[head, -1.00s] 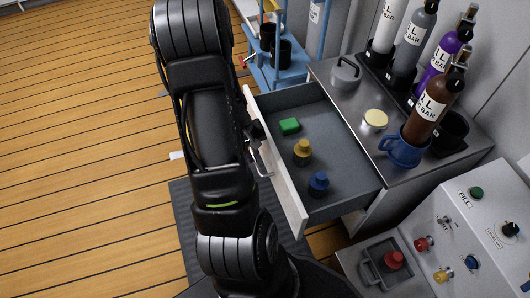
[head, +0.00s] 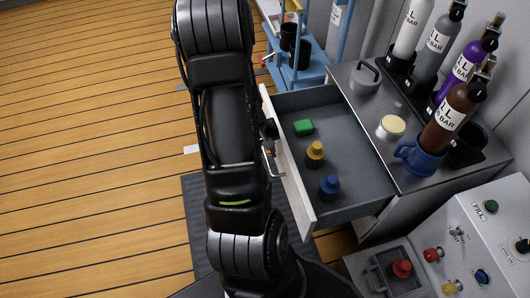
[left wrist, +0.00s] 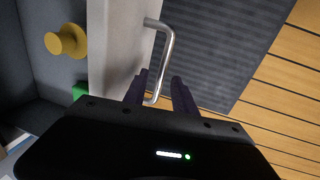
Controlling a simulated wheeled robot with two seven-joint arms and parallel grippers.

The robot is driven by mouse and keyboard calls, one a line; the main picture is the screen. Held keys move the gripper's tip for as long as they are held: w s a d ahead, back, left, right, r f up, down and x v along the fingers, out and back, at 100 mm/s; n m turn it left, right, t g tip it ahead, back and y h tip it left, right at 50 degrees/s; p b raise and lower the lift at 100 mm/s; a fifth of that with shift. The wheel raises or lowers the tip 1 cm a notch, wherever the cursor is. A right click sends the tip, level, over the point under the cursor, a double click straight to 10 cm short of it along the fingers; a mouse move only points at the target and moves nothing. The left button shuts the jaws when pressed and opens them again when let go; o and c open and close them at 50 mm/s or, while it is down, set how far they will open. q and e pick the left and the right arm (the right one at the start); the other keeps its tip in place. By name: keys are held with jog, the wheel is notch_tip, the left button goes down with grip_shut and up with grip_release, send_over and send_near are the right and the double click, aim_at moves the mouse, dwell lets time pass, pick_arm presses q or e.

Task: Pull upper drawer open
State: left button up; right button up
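The upper drawer (head: 350,165) is pulled out of the steel-topped cabinet, its grey inside showing. Its white front (head: 290,170) faces left and carries a metal bar handle (head: 272,160). Inside lie a green block (head: 303,128), a yellow knob-topped piece (head: 315,153) and a blue one (head: 329,187). My left gripper (head: 268,132) is at the handle, largely hidden by my arm. In the left wrist view, its fingers (left wrist: 159,82) are apart, with one end of the handle (left wrist: 167,50) between them and gaps beside it. My right gripper is out of view.
A control panel (head: 480,235) is at lower right. A blue rack (head: 300,75) stands behind. Wooden floor (head: 90,150) is clear at left.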

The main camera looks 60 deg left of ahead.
pick_arm(q)
notch_tip(320, 180, up, 8)
jog(key=s+p, duration=0.1)
jog(key=p, duration=0.3)
jog(key=shift+s+a+f, duration=0.2)
jog(key=shift+s, duration=0.05)
dwell(0.3)
